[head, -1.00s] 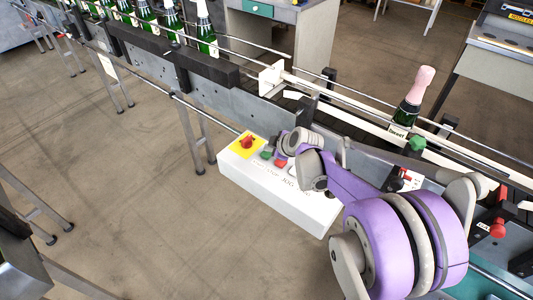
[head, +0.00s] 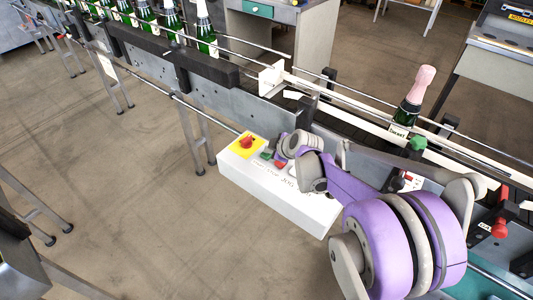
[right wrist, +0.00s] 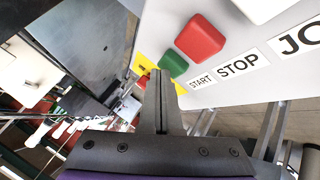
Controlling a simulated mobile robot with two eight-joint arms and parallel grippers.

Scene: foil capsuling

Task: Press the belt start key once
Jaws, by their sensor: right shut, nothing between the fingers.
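The green start key (right wrist: 172,64) sits on the white control box, by the START label (right wrist: 200,82). It also shows in the head view (head: 266,155). My right gripper (right wrist: 158,76) is shut and empty. Its tips are right by the green key in the right wrist view; I cannot tell whether they touch it. In the head view my own wrist hides most of the gripper. My left gripper is not in view.
The red stop key (right wrist: 200,38) is beside the green one. A red emergency knob (head: 247,142) on a yellow plate is at the box's left end. The conveyor rail (head: 350,100) runs behind the box. A pink-topped bottle (head: 413,95) and several green bottles (head: 207,40) stand on it.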

